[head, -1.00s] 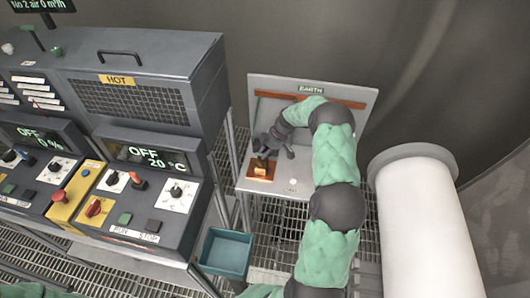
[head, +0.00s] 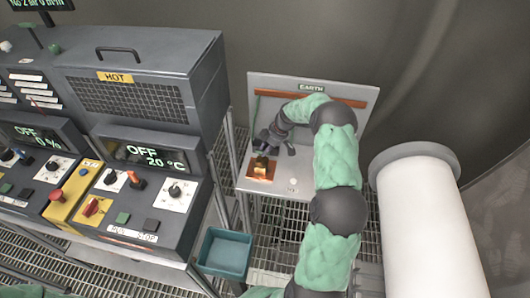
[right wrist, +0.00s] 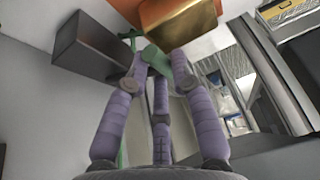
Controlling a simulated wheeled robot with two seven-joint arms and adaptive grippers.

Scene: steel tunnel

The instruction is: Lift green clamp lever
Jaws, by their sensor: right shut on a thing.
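In the right wrist view, the green clamp lever (right wrist: 155,60) lies between the fingertips of my right gripper (right wrist: 158,66), which is shut on it. A shiny brass block (right wrist: 185,25) on a copper-coloured plate is just beyond the fingertips. In the head view, my right gripper (head: 269,142) is over the grey EARTH station (head: 304,184), just behind the brass block (head: 261,166) and copper plate (head: 260,174). The lever is mostly hidden there by the fingers. My left gripper is out of view.
A dark grey block (right wrist: 92,45) stands beside the fingers. The HOT control cabinet (head: 145,100) is left of the station and a teal bin (head: 224,252) stands in front. A large white cylinder (head: 428,225) is to the right of my right arm.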

